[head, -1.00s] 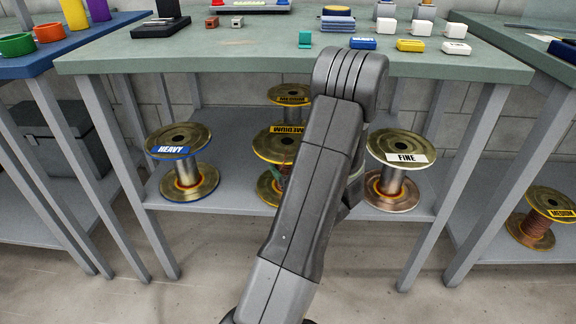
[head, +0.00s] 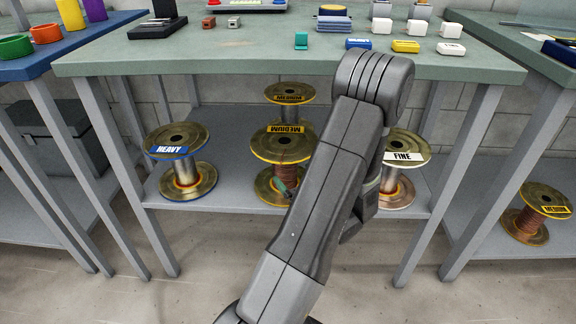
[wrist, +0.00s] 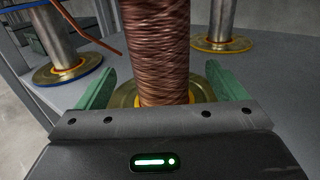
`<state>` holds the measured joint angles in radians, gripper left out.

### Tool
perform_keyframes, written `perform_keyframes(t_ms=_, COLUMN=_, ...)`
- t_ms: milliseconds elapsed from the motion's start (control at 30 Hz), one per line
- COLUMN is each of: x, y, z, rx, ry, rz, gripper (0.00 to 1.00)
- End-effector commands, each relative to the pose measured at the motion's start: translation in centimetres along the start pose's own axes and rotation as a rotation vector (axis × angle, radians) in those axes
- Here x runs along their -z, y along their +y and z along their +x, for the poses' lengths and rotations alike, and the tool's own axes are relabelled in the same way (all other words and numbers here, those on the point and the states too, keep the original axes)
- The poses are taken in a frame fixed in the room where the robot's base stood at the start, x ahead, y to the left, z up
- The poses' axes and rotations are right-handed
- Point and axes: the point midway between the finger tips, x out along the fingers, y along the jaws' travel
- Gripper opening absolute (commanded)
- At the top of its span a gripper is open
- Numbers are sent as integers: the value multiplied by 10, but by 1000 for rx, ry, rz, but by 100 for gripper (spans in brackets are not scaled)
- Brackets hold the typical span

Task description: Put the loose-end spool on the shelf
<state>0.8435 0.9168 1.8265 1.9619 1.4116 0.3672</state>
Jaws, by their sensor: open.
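The loose-end spool (head: 283,150), with copper windings and a yellow MEDIUM label, stands upright on the lower shelf (head: 225,205) under the bench. In the wrist view its copper-wound core (wrist: 158,50) rises between the two green fingers of my gripper (wrist: 161,70). A loose copper wire end (wrist: 85,30) sticks out to the left of the core. My gripper is open, with a gap visible on each side of the core. In the head view one green fingertip shows near the core, and my arm hides the rest of the gripper.
A HEAVY spool (head: 180,142) stands to the left and a FINE spool (head: 405,145) to the right, partly behind my arm. Another MEDIUM spool (head: 290,93) stands behind. One more spool (head: 540,205) is on the right-hand shelf. The bench top (head: 230,60) overhangs the shelf.

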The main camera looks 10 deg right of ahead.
Motion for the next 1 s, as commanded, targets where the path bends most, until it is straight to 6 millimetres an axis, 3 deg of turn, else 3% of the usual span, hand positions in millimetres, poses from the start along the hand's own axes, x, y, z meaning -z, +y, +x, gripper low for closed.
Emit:
perform_keyframes(t_ms=200, x=-2, y=-1, z=-39, rx=3, ry=0, rz=1, gripper=91)
perform_keyframes(t_ms=400, x=-1, y=0, z=-56, rx=1, ry=0, rz=0, gripper=91)
perform_keyframes(t_ms=800, x=0, y=0, z=-59, rx=-1, ry=-1, rz=-1, gripper=91)
perform_keyframes(t_ms=1000, x=1, y=0, z=-48, rx=-4, ry=1, rz=-2, gripper=91)
